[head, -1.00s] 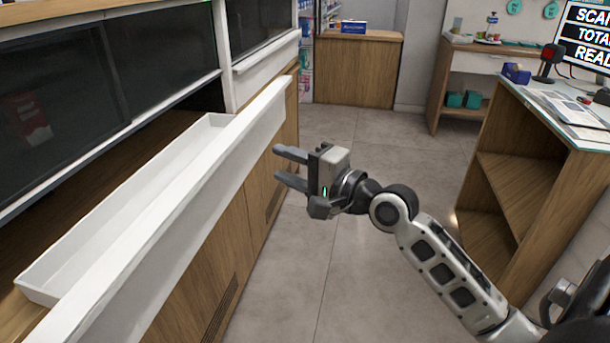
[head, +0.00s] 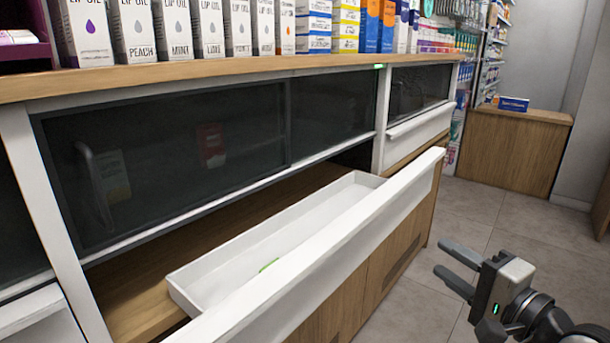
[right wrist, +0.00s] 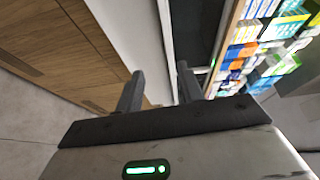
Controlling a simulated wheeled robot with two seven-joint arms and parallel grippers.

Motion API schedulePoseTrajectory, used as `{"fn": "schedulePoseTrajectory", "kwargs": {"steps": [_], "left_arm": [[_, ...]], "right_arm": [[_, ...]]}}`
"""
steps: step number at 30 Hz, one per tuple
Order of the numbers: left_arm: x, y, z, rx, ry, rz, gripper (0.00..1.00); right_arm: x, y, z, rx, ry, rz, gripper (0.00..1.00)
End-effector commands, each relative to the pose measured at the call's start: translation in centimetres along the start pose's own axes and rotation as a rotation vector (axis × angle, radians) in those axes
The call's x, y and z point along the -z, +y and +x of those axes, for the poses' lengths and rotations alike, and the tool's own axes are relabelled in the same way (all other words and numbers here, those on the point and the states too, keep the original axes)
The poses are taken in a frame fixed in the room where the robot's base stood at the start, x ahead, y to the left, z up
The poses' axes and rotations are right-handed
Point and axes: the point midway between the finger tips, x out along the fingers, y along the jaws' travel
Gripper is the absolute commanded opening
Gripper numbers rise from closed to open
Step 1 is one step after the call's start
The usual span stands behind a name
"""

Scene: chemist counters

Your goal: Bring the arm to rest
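My right gripper (head: 458,268) is at the lower right of the head view, in the air over the floor, to the right of a pulled-out white drawer (head: 330,255). Its two dark fingers are spread apart with nothing between them. In the right wrist view the same open fingers (right wrist: 160,88) point towards the white drawer front (right wrist: 135,40), with a gap between them. My left gripper is not in view.
The wooden counter top (head: 240,75) carries several lip oil boxes (head: 172,28). Dark sliding panels (head: 170,150) are below it. A wooden cabinet (head: 515,150) stands at the back right. The grey floor (head: 480,210) right of the drawer is clear.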

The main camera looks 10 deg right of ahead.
Motion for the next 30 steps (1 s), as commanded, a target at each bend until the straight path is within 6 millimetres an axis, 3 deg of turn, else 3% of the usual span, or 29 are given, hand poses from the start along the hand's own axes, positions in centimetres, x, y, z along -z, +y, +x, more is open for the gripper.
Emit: {"fn": "schedulePoseTrajectory", "kwargs": {"steps": [5,9,13,15,19,30], "left_arm": [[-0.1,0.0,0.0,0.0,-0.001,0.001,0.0],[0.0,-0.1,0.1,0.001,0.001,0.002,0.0],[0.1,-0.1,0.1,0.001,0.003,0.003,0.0],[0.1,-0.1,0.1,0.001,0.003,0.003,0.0],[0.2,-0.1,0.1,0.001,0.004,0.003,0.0],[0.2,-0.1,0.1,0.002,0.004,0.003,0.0]], "right_arm": [[-3.2,9.4,-0.8,-0.187,0.005,-0.31,0.38],[-8.5,18.0,-3.1,-0.365,-0.086,-0.693,0.38],[-13.7,23.4,-5.8,-0.466,-0.227,-1.024,0.38],[-16.1,25.2,-7.0,-0.492,-0.299,-1.167,0.38],[-18.9,26.9,-8.4,-0.508,-0.391,-1.336,0.38],[-19.6,27.3,-8.8,-0.509,-0.419,-1.393,0.38]]}}
